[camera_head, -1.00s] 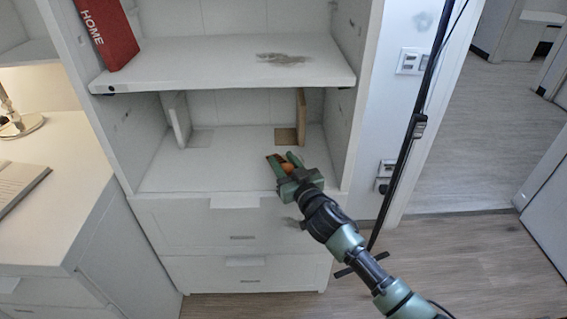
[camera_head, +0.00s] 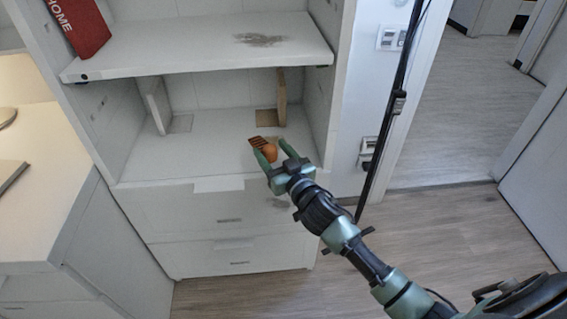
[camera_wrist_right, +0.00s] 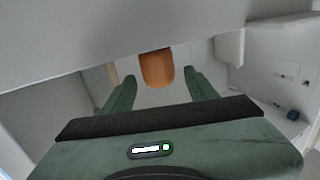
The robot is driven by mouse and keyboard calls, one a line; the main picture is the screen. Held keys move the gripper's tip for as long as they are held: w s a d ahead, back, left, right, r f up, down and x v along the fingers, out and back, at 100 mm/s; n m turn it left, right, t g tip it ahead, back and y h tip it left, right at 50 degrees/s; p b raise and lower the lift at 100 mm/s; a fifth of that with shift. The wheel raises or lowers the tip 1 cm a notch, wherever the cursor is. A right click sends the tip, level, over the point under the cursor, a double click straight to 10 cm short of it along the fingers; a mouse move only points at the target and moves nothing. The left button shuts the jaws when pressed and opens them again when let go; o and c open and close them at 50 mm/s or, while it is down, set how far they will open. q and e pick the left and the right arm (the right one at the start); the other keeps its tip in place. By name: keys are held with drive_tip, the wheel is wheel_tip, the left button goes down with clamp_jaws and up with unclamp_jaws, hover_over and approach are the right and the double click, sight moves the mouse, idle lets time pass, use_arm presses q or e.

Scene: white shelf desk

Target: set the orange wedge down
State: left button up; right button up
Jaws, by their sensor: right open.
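The orange wedge (camera_head: 270,152) rests on the lower shelf (camera_head: 185,155) of the white unit, near its front right. In the right wrist view it shows as a rounded orange block (camera_wrist_right: 157,68) just ahead of the fingertips. My right gripper (camera_head: 274,153) is open, with one finger on each side of the wedge; gaps show between wedge and fingers in the wrist view. A small brown slatted piece (camera_head: 257,142) shows at the wedge's far left; I cannot tell whether it is separate. My left gripper is out of view.
The shelf's left and middle are clear.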

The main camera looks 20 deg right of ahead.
drive_tip(key=s, duration=0.7)
drive_tip(key=s+d+f+g+h, duration=0.25)
drive_tip(key=s+f+g, duration=0.75)
drive_tip(key=s+f, duration=0.95)
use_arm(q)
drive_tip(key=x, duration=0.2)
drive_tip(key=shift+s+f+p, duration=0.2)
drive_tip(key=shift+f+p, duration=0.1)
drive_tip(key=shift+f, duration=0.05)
use_arm(e)
drive_tip(key=s+a+f+g, duration=0.3)
drive_tip(key=s+f+g, duration=0.1)
drive_tip(key=s, duration=0.5)
drive_tip(key=shift+a+f+n+g, duration=0.25)
drive_tip(key=shift+f+n+g, duration=0.15)
drive_tip(key=shift+f, duration=0.2)
drive_tip(key=shift+y, duration=0.25)
